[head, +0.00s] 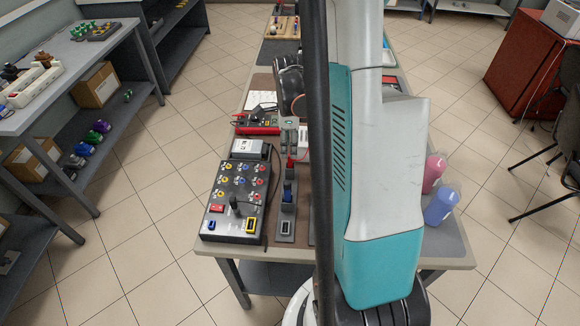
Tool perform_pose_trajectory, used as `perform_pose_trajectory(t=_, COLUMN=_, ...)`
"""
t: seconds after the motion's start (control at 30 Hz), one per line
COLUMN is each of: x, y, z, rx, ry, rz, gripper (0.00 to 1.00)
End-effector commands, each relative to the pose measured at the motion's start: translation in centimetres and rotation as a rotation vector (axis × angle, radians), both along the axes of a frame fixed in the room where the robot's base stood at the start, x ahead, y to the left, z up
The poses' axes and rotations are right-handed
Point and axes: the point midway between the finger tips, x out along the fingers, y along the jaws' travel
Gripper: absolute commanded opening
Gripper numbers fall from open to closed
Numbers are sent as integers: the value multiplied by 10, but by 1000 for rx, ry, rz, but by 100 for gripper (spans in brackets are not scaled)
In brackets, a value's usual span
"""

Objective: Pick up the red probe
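A small upright red piece (290,162), which may be the red probe, stands on the table between the button box and my arm. A thin red lead curves beside it. A longer red bar (257,131) lies further left, beside a dark meter; I cannot tell for certain which of the two is the probe. My arm hides much of the table's right side.
A dark control box (234,203) with coloured knobs and a black lever stands at the table's front left. Pink (434,172) and blue (440,206) bottles stand at the right edge. Side shelves flank the tiled floor.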

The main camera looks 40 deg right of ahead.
Motion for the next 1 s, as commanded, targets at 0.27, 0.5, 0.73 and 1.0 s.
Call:
perform_pose_trajectory(t=0.27, x=-3, y=2, z=-20, rx=0, ry=0, rz=1, gripper=37)
perform_pose_trajectory(t=0.5, x=-7, y=4, z=-53, rx=0, ry=0, rz=1, gripper=37)
perform_pose_trajectory(t=0.73, x=-7, y=4, z=-55, rx=0, ry=0, rz=1, gripper=37)
perform_pose_trajectory(t=1.0, x=-7, y=4, z=-54, rx=0, ry=0, rz=1, gripper=0)
